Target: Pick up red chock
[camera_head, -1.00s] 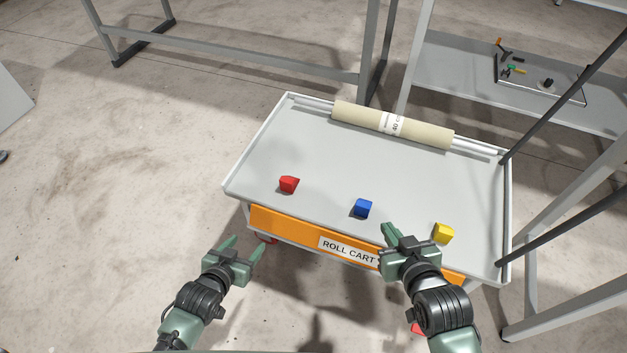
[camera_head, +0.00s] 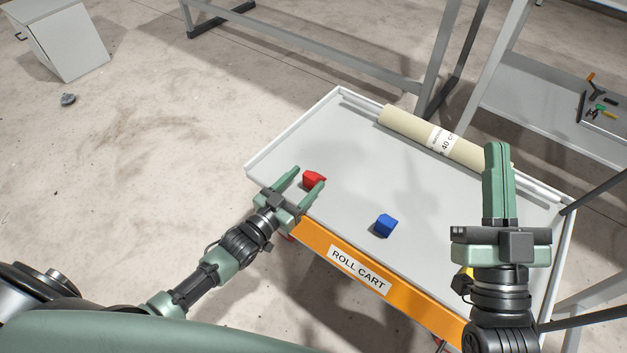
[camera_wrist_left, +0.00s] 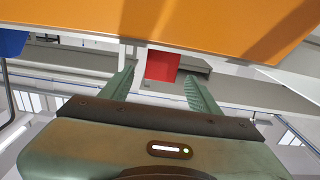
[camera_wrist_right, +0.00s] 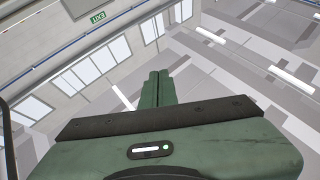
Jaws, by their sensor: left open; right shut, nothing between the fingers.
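The red chock (camera_head: 312,179) lies on the grey top of the roll cart (camera_head: 345,170), near its left front part. My left gripper (camera_head: 305,180) is open, with its two fingers pointing toward the chock and the chock showing between or just beyond the tips. In the left wrist view the red chock (camera_wrist_left: 162,65) appears between the open fingers (camera_wrist_left: 160,85); I cannot tell whether they touch it. My right gripper (camera_head: 498,150) is shut and empty, raised at the right side of the cart. In the right wrist view its fingers (camera_wrist_right: 158,85) are together, facing the ceiling and windows.
A blue chock (camera_head: 385,225) lies right of the red one. A yellow chock (camera_head: 464,272) is mostly hidden behind my right arm. A beige roll (camera_head: 420,130) lies along the cart's back edge.

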